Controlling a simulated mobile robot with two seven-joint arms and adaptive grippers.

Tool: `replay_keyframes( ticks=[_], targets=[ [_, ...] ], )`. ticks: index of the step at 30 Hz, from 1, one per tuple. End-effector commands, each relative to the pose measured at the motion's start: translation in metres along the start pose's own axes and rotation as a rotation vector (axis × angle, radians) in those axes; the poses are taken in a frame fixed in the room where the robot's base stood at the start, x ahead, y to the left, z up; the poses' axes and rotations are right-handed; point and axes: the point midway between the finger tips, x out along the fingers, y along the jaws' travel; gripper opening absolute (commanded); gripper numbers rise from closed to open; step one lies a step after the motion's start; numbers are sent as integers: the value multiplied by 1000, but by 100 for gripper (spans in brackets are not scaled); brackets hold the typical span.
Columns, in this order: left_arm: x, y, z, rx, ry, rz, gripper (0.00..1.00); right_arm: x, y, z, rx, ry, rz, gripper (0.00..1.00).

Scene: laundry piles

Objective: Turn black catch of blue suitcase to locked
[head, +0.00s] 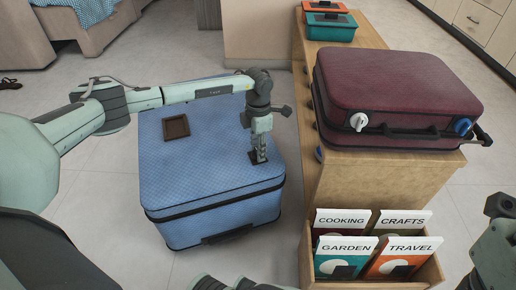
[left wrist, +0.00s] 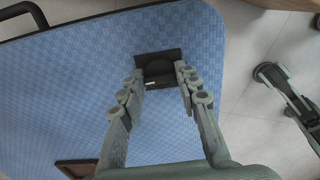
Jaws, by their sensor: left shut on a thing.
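The blue suitcase (head: 212,160) lies flat on the floor, left of the wooden cabinet. Its black catch (left wrist: 160,64) is a dark plate with a rounded knob on the suitcase's top face; in the head view the catch (head: 258,157) is partly hidden under my gripper. My left gripper (head: 260,152) points down onto it from above. In the left wrist view the fingers of my left gripper (left wrist: 160,82) stand on both sides of the knob, shut on it. I cannot read the catch's setting. My right gripper is not clearly in view.
A maroon suitcase (head: 395,90) with a white and a blue catch lies on the wooden cabinet (head: 375,175). A box holds several labelled booklets (head: 345,222) in front. A brown square patch (head: 176,126) sits on the blue suitcase. Floor is clear left of it.

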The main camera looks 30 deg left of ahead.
Motion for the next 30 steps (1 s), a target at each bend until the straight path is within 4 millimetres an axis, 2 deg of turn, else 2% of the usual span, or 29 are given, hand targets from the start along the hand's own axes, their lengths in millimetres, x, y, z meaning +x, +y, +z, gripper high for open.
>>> replay_keyframes(
  ticks=[20, 21, 26, 30],
  targets=[
    [0, 0, 0, 67, 0, 1, 3, 0, 0, 0, -2, 7, -2, 40],
    [0, 0, 0, 67, 0, 1, 33, 0, 0, -1, -2, 7, -2, 40],
    [0, 0, 0, 66, 0, 0, 53, 0, 0, -2, -2, 9, -1, 40],
    [0, 0, 0, 66, 0, 0, 53, 1, 0, -2, -2, 11, -1, 40]
  ],
)
